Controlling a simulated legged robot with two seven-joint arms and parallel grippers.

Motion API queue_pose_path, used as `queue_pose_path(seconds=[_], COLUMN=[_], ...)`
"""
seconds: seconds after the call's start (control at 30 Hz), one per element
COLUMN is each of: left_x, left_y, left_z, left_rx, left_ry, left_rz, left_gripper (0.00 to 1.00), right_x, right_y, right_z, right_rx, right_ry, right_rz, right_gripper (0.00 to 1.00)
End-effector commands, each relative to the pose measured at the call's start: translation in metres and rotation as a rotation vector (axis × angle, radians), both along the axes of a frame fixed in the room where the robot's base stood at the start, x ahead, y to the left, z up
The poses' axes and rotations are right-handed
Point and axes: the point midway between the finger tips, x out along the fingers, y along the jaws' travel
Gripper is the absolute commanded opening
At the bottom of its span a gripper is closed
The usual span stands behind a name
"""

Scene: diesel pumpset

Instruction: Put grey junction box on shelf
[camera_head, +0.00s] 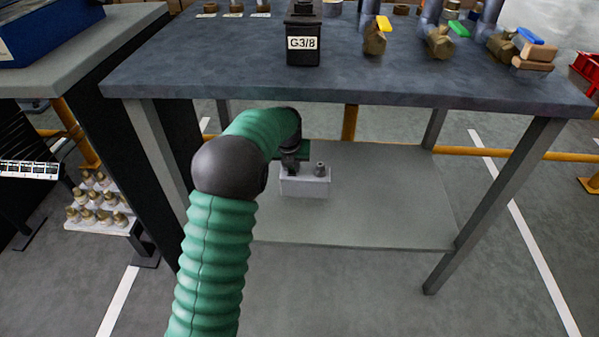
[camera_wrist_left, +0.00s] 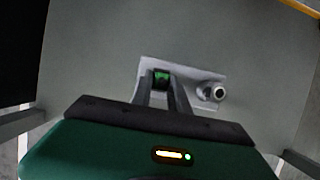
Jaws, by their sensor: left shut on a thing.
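The grey junction box (camera_head: 313,186) is a small light-grey block with a round fitting on its right part. It is over the lower shelf (camera_head: 385,205) of the table, and I cannot tell whether it touches the shelf. My left gripper (camera_head: 290,172) reaches down to it from above, shut on its left part. In the left wrist view the junction box (camera_wrist_left: 210,76) lies across the fingertips of my left gripper (camera_wrist_left: 161,85), with a green patch between them. The shelf (camera_wrist_left: 95,55) fills the background there. My right gripper is not in view.
The dark tabletop (camera_head: 230,70) overhangs the shelf and carries a black G3/8 block (camera_head: 304,40) and several brass valves (camera_head: 375,38). Table legs (camera_head: 490,205) flank the shelf. The shelf's right part is bare. A rack of brass fittings (camera_head: 97,210) stands at left.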

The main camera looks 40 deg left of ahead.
Motion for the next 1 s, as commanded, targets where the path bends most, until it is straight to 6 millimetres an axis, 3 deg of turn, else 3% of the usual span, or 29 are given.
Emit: queue_pose_path(seconds=[0.1, 0.37, 0.6, 0.8, 0.83, 1.0], left_x=[0.023, 0.045, 0.045, 0.045, 0.044, 0.044], left_y=[0.003, 0.007, 0.007, 0.007, 0.006, 0.007], left_z=[-0.007, -0.005, -0.043, -0.039, -0.04, -0.04], left_rx=[0.002, 0.002, 0.001, 0.0, -0.002, 0.0], left_ry=[-0.002, -0.003, -0.002, 0.0, 0.003, 0.002], left_rz=[-0.002, 0.0, 0.0, 0.001, 0.0, 0.0], left_gripper=[0.0, 0.0, 0.0, 0.0, 0.22, 0.43], right_x=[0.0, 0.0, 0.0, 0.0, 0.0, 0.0], right_y=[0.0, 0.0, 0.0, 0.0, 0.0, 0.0], right_z=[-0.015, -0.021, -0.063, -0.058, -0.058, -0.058], right_rx=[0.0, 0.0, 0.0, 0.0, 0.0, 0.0], right_ry=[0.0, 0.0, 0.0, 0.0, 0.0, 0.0], right_rz=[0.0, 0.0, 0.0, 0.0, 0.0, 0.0], right_gripper=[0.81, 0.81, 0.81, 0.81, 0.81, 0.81])
